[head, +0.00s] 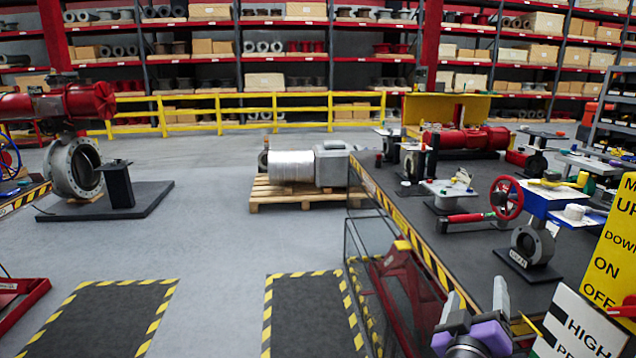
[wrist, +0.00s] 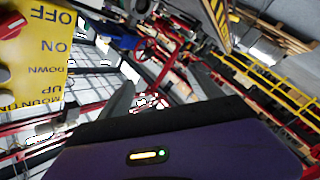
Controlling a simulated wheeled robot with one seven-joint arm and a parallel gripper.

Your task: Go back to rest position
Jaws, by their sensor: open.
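My gripper (head: 478,303) is at the lower right of the head view, in front of the work table's near edge. Its grey fingers are apart with nothing seen between them. The wrist view shows the spread fingers (wrist: 163,95) above my purple wrist housing. A valve with a blue actuator (head: 548,202) and a red handwheel (head: 508,198) stands on the dark table (head: 440,240), beyond my gripper. The handwheel also shows in the wrist view (wrist: 147,50). My gripper appears apart from the valve.
A yellow switch panel (head: 612,245) and a white HIGH sign (head: 582,325) stand close right of my gripper. A red frame (head: 395,290) is below the table's striped edge. Open floor (head: 225,225) lies left, with a pallet (head: 300,193) and a large red-actuated valve (head: 70,165).

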